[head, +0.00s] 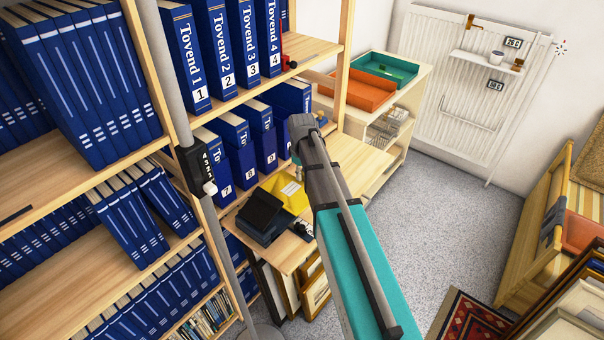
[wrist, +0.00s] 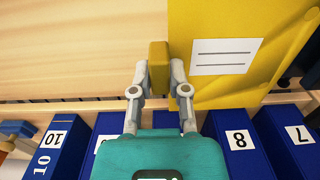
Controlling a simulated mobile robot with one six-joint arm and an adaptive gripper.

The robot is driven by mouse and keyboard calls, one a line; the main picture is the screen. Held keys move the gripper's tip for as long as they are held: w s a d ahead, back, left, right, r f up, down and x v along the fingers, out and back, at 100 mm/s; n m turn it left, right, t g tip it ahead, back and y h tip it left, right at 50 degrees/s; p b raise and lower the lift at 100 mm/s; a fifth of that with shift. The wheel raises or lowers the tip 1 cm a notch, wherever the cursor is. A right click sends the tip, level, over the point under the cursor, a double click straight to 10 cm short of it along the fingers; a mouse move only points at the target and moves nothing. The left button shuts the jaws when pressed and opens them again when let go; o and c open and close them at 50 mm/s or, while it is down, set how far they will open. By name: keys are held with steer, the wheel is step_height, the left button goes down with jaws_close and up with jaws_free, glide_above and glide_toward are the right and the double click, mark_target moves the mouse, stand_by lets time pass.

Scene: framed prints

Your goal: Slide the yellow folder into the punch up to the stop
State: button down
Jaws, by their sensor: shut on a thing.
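The yellow folder (head: 287,194) lies on a wooden shelf board, beside the black punch (head: 262,217). In the wrist view the folder (wrist: 225,25) shows a white label with dark lines. My gripper (wrist: 158,75) is shut on a small yellow upright tab at the folder's left edge. A dark edge at the right of the wrist view may be the punch. I cannot tell how deep the folder sits in the punch.
Blue binders (wrist: 233,140) stand close along the board, under my gripper in the wrist view. A grey post (head: 205,180) rises left of the punch. Bare wood (wrist: 70,50) lies left of the tab. An orange tray (head: 352,92) stands farther back.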

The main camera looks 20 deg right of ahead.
mark_target(284, 193)
steer(key=shift+f, duration=0.55)
steer(key=shift+s+a+f+b, duration=0.25)
steer(key=shift+s+a+b, duration=0.15)
steer(key=shift+s+a, duration=0.3)
steer(key=shift+s+a+f+b, duration=0.3)
steer(key=shift+s+a, duration=0.2)
steer(key=shift+a, duration=0.3)
steer(key=shift+s+a+f+b, duration=0.25)
steer(key=shift+a+f+b, duration=0.05)
steer(key=shift+a+b, duration=0.15)
steer(key=shift+s+a, duration=0.55)
steer(key=shift+a, duration=0.2)
steer(key=shift+s+a, duration=0.55)
steer(key=shift+a, duration=0.2)
steer(key=c, duration=0.5)
jaws_free()
steer(key=shift+c, duration=0.2)
steer(key=shift+r+p, duration=3.5)
